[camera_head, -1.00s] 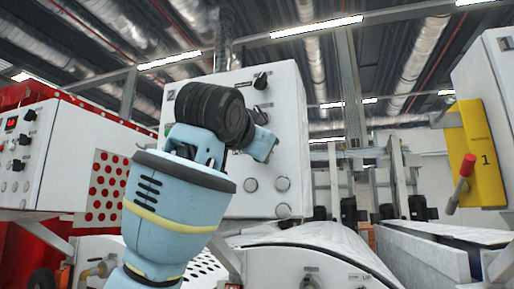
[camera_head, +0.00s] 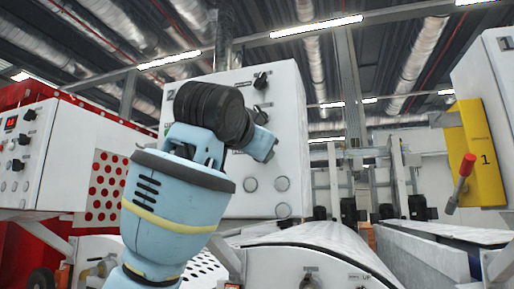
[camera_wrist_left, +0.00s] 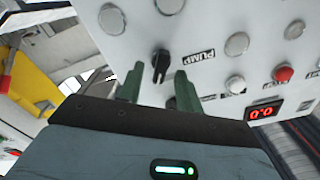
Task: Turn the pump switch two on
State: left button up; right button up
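In the left wrist view, a black rotary switch (camera_wrist_left: 160,66) sits on a white control panel (camera_wrist_left: 205,100) beside a "PUMP" label (camera_wrist_left: 199,55). My left gripper (camera_wrist_left: 158,82) is open, with its two green fingers apart. The switch shows between and just beyond the fingertips; I cannot tell whether they touch it. In the head view, my left arm stands in front of the panel (camera_head: 283,140) marked "2" and hides its own fingers and part of the panel. Black knobs (camera_head: 261,82) show at the panel's upper right. My right gripper is not in view.
In the wrist view, round grey buttons, a red button (camera_wrist_left: 284,73) and a red digital display (camera_wrist_left: 264,112) lie near the switch. In the head view, a red-and-white machine (camera_head: 60,150) stands left, and a yellow plate (camera_head: 482,150) with a red-tipped lever (camera_head: 461,180) stands right.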

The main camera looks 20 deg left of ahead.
pick_arm(q)
jog(key=s, duration=0.7)
jog(key=shift+s+a, duration=0.15)
jog(key=shift+s, duration=0.15)
